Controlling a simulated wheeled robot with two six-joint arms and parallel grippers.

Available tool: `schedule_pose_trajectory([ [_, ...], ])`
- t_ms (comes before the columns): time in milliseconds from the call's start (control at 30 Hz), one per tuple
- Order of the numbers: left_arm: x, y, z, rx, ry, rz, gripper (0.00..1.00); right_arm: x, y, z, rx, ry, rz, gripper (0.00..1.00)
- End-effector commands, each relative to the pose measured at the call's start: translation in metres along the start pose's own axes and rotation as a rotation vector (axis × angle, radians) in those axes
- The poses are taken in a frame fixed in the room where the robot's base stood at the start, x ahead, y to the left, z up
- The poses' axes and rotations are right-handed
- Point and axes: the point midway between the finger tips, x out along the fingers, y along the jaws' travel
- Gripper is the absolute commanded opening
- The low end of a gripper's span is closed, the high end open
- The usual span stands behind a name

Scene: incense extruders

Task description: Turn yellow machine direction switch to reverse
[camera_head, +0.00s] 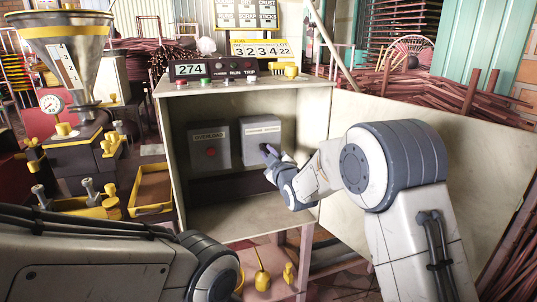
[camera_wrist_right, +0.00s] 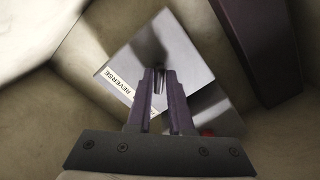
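The direction switch box (camera_head: 262,140) is a grey box with a white label strip, mounted at the right inside an open cabinet. It also shows in the right wrist view (camera_wrist_right: 187,68), tilted, with REVERSE readable on its label (camera_wrist_right: 121,88). A dark knob (camera_wrist_right: 152,52) on its face lies at my fingertips and is partly hidden by them. My right gripper (camera_head: 268,152) reaches into the cabinet at this box; its fingers (camera_wrist_right: 160,76) are close together with a narrow gap. Whether they grip the knob is unclear. My left arm shows at lower left, its gripper out of view.
The open cabinet (camera_head: 240,218) also holds a grey OVERLOAD box (camera_head: 209,151) with a red button. The cabinet door (camera_head: 420,125) stands open at right, behind my right arm. A yellow-rimmed hopper machine (camera_head: 70,50) and yellow tray (camera_head: 152,211) stand left. A 274 display (camera_head: 190,69) sits on top.

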Motion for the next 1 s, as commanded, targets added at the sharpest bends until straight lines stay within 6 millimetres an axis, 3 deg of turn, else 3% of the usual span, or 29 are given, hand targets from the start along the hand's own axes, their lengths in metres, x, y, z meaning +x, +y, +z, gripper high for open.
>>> schedule_pose_trajectory([
  [467,0.002,0.000,0.000,0.000,0.000,0.000,0.50,0.000,-0.001,0.000,0.046,0.000,-0.001,0.00],
  [1000,0.014,-0.001,0.001,0.000,0.000,0.000,0.50,0.000,-0.004,0.000,0.470,0.000,-0.002,0.00],
])
